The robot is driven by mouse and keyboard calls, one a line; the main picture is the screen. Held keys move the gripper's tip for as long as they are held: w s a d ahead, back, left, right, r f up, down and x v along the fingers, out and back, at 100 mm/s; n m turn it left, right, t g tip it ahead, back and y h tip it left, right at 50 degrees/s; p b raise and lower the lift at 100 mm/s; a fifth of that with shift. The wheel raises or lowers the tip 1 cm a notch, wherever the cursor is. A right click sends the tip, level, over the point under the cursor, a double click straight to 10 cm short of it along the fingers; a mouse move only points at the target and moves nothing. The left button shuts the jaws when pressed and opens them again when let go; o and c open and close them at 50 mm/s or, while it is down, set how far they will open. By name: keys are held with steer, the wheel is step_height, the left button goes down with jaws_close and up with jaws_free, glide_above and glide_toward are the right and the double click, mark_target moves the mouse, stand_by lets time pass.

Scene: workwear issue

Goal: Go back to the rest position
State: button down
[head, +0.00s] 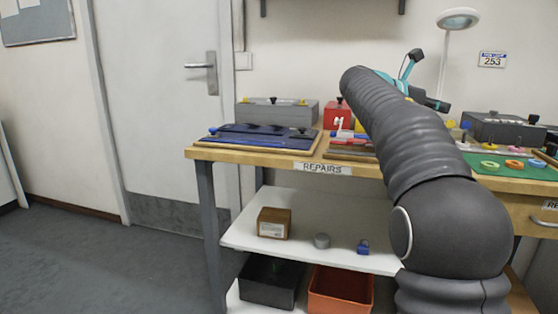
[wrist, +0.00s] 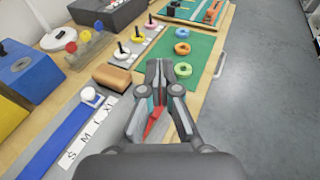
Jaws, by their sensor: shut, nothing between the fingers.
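My gripper (wrist: 157,72) shows in the wrist view, its two fingers together with nothing between them. It is above the workbench, over the edge of the green mat (wrist: 200,50). A red and teal piece shows low between the finger linkages; I cannot tell what it is. In the head view my arm reaches over the bench (head: 255,155), and the fingertips are hidden behind the arm.
Rings, including an orange ring (wrist: 182,48), lie on the mat. A tan block (wrist: 111,77), a size strip (wrist: 88,135) and a blue box (wrist: 25,72) are left of my gripper. A grey box (head: 277,112) stands at the bench's back left. Open floor (head: 90,260) lies left.

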steer(key=s+a+f+m+t+y, duration=0.1)
steer(key=s+a+f+m+y, duration=0.4)
steer(key=s+f, duration=0.5)
steer(key=s+a+f+m+y, duration=0.5)
steer(key=s+a+f+m, duration=0.3)
steer(key=s+f, duration=0.3)
steer(key=s+a+f+m+t+y, duration=0.1)
steer(key=s+a+f+m+y, duration=0.4)
steer(key=s, duration=1)
steer(key=a+f+m, duration=0.2)
steer(key=a+f, duration=0.2)
steer(key=f, duration=0.2)
steer(key=shift+s+t, duration=0.3)
